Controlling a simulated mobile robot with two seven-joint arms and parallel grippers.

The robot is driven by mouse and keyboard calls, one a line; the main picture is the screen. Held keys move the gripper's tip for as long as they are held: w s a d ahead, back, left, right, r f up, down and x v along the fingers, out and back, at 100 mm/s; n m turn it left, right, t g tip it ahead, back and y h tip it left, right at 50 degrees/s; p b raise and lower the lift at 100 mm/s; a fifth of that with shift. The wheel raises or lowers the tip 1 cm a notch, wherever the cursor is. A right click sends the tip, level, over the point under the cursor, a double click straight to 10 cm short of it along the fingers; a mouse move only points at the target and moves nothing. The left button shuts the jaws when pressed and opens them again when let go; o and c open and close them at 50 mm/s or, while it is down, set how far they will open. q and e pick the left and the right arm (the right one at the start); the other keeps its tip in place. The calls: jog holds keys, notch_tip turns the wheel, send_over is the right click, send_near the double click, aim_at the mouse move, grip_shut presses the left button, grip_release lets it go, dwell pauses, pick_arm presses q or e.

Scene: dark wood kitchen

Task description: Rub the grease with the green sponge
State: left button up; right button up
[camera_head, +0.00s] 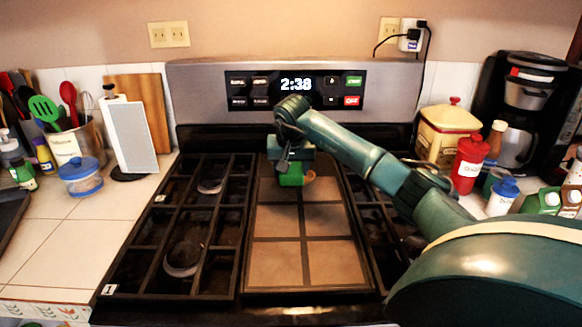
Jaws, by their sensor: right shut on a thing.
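The green sponge (290,179) is held in my right gripper (288,165), low over the far part of the tan griddle plate (304,262) in the middle of the stove. I cannot tell whether the sponge touches the plate. A small orange-brown spot (310,176) shows just right of the sponge, partly hidden by it; it may be grease. My right arm reaches in from the lower right and covers part of the right burners. My left gripper is not in view.
Black grates (185,235) flank the griddle. On the left counter stand a white paper towel roll (132,138), a blue-lidded container (80,177) and a utensil crock (77,143). On the right are a yellow canister (446,134), a red bottle (468,163) and a coffee maker (520,100).

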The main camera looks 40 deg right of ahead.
jog(key=shift+f+b, duration=0.3)
jog(key=shift+f, duration=0.5)
